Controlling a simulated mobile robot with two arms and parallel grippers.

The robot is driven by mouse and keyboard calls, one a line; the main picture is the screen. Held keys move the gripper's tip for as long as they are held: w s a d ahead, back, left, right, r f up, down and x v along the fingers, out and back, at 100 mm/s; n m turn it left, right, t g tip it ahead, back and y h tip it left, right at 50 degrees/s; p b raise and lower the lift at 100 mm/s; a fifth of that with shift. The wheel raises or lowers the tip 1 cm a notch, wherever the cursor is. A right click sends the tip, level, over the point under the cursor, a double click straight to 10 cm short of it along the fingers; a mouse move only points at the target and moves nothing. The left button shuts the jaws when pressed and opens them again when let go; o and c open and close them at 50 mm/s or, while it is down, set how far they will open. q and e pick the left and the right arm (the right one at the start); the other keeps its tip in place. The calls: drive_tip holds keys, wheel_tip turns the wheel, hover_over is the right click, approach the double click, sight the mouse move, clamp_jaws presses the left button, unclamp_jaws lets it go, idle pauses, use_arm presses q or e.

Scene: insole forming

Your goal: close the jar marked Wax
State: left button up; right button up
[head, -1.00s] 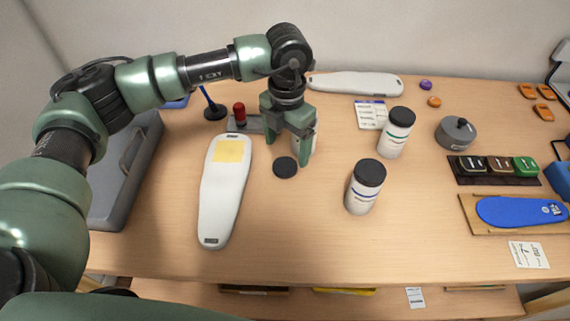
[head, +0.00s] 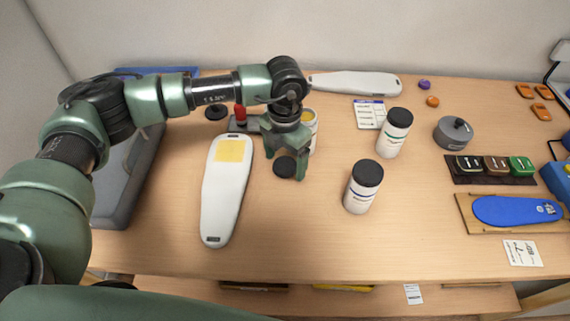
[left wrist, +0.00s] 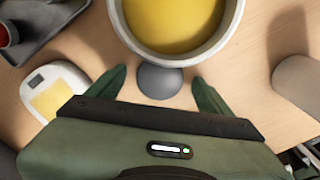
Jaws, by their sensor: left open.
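An open white jar (head: 310,128) with yellow contents stands behind my left gripper, which hides part of it; no marking on it is legible. It also shows at the top of the left wrist view (left wrist: 218,44). A loose dark round lid (head: 284,168) is at my left gripper (head: 288,161). In the left wrist view the lid (left wrist: 159,82) shows between the two spread fingers, just beside the jar. The left gripper is open, and I cannot tell whether it touches the lid. My right gripper is in neither view.
Two closed jars with dark lids, one with a green stripe (head: 393,134) and one with a blue stripe (head: 362,188), stand to the right. A white insole-shaped board (head: 222,200) lies to the left. A red-knobbed fixture (head: 239,112) is behind it. The table's front middle is clear.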

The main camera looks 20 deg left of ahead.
sight(285, 165)
use_arm(q)
drive_tip(key=c, duration=1.4)
drive_tip(key=shift+r, duration=0.15)
wheel_tip(285, 165, up, 20)
drive_tip(key=b, duration=0.3)
